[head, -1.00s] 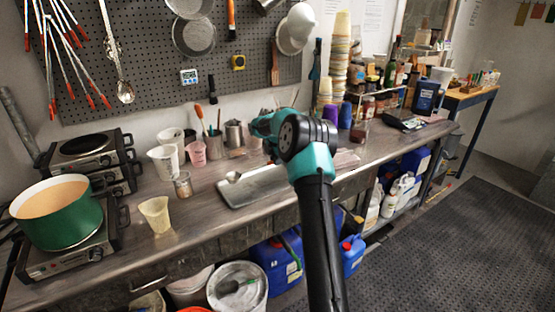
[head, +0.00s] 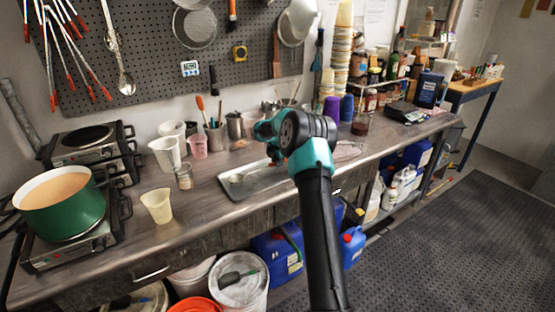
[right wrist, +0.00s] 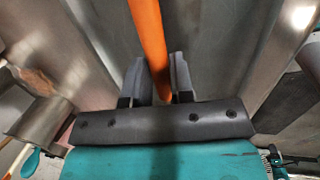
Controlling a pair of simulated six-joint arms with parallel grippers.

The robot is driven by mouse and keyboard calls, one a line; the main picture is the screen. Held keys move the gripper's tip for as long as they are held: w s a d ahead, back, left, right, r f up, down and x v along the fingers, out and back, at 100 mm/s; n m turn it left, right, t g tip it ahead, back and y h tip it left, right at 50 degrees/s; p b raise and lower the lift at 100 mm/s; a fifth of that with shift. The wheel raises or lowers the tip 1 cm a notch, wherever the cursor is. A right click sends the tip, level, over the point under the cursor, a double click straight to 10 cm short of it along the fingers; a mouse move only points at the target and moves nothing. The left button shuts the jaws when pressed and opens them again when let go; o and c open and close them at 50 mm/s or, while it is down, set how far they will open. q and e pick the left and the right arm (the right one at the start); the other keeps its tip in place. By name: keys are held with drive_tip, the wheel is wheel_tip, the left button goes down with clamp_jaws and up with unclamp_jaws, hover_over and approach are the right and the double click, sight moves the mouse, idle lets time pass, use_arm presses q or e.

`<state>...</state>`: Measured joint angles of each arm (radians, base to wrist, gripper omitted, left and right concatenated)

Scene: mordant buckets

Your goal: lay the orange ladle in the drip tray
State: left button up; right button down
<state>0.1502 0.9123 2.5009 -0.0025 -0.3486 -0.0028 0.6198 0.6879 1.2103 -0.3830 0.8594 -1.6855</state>
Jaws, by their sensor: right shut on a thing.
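The drip tray (head: 228,192) is a shallow grey metal tray on the bench, in the middle of the head view. My right gripper (right wrist: 160,66) is shut on the orange handle of the ladle (right wrist: 147,28), seen between its two fingers in the right wrist view. In the head view my right wrist is over the tray and hides the fingertips, the handle and the tray's right part. The ladle's bowl (head: 237,178) shows small at the tray's left end, within its outline. I cannot tell whether it touches the tray's bottom. My left gripper is out of view.
Left of the tray stand a small glass jar (head: 184,177), a cream beaker (head: 158,206) and a green pot (head: 62,208) on a hot plate. Cups and a holder of tools (head: 215,138) stand behind. A jar of dark liquid (head: 360,126) is to the right.

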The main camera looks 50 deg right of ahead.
drive_tip(key=c, duration=0.9)
unclamp_jaws()
drive_tip(key=shift+r, duration=0.1)
drive_tip(key=v, duration=1.7)
drive_tip(key=shift+d+r, duration=0.1)
drive_tip(key=shift+r, duration=0.05)
